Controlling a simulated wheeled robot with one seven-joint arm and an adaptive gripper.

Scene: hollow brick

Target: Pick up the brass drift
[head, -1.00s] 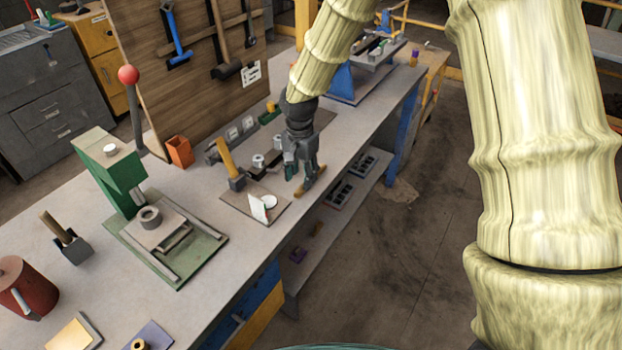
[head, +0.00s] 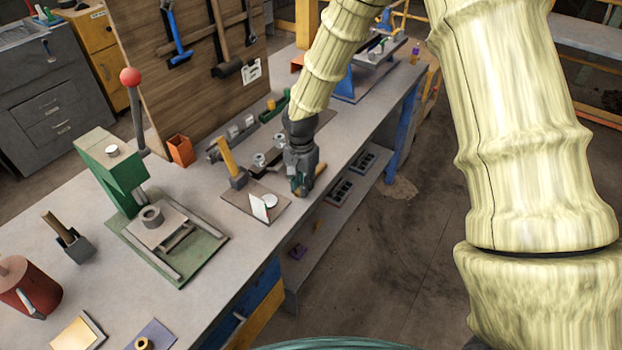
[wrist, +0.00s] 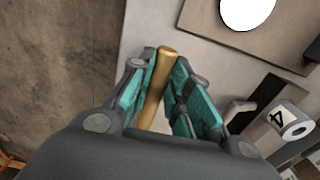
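The brass drift (wrist: 159,83) is a slim golden bar in the wrist view. It lies between the two teal-padded fingers of my gripper (wrist: 164,78), slightly slanted, with its far end showing past the pads. The left pad is right beside it. A pale sliver shows between its lower part and the right finger. I cannot tell whether both pads press on it, or whether it is off the bench. In the head view my gripper (head: 300,190) is low over the bench near its front edge, and hides most of the drift.
Left of my gripper is a brown board (head: 238,204) with a white-faced item (head: 262,207). A yellow-handled tool (head: 230,160) stands behind it. A green press (head: 112,170) is further left. The bench's front edge is close to my gripper.

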